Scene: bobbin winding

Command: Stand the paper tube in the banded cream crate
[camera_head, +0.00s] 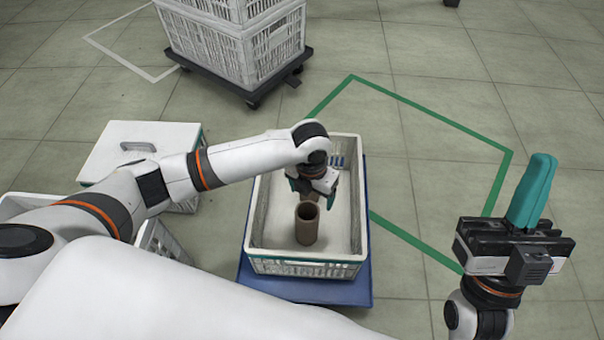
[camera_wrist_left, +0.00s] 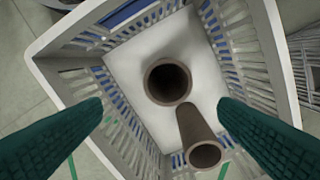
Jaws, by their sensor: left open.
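The cream crate (camera_head: 307,262) with a teal band stands on a blue base in the middle of the head view. A brown paper tube (camera_head: 307,224) stands upright inside, near its front. The wrist view shows two open-topped brown tubes in the crate: one tube (camera_wrist_left: 167,82) seen nearly end-on in the middle, another tube (camera_wrist_left: 203,150) lower right, seen slanting. My left gripper (camera_head: 314,190) is over the crate, open; its teal fingers lie either side of the tubes in the wrist view, apart from them. My right gripper (camera_head: 532,190) points up at the right, its fingers together and empty.
A blue wheeled base (camera_head: 360,292) carries the crate. A lidded white crate (camera_head: 135,155) and another open crate stand at left. Stacked crates (camera_head: 240,45) sit on a dark dolly behind. Green floor tape (camera_head: 430,110) runs to the right; the floor there is clear.

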